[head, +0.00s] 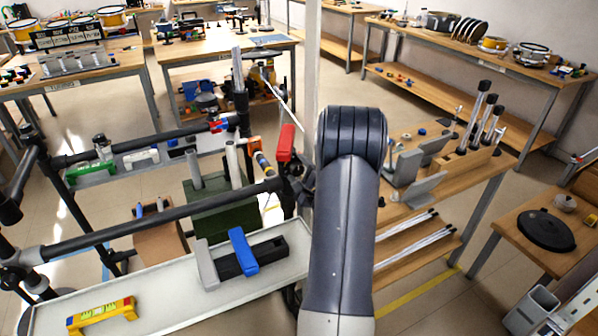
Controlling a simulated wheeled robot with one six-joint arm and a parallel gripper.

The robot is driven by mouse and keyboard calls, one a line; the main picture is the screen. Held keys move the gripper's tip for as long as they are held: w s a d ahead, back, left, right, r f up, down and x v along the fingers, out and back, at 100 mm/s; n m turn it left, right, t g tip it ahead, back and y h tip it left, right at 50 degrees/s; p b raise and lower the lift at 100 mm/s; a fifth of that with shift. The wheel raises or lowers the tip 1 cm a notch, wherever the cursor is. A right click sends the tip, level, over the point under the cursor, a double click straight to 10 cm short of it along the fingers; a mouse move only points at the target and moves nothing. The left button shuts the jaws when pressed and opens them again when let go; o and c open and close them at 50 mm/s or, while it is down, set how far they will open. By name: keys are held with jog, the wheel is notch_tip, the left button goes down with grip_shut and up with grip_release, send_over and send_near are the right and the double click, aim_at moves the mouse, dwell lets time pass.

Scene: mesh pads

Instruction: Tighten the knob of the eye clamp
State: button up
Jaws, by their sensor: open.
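A black clamp (294,188) sits where the black horizontal pipe (170,215) meets the pale upright pole (312,60). It looks like the eye clamp, but my arm stands right beside it and its details are too small to tell. A red handle-like piece (286,143) stands upright just above it, and I cannot tell whether it is the knob. My grey arm rises through the middle of the head view, right of the clamp. My gripper does not show; the arm hides what lies behind it.
A pale shelf tray (190,290) at the front left holds a blue-and-black clamp (244,252) and a yellow level (102,315). Black rails frame the left side. A wooden table (470,180) with grey brackets and tubes stands right of my arm.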

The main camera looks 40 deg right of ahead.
jog(key=b+v, duration=0.1)
jog(key=v, duration=0.9)
jog(key=shift+s+b, duration=0.3)
jog(key=shift+s, duration=0.1)
jog(key=p+x, duration=0.1)
jog(key=x, duration=0.8)
jog(key=shift+w+p, duration=0.3)
jog(key=shift+w, duration=0.15)
jog(key=shift+w+d, duration=0.1)
jog(key=shift+w, duration=0.45)
jog(key=shift+s, duration=0.1)
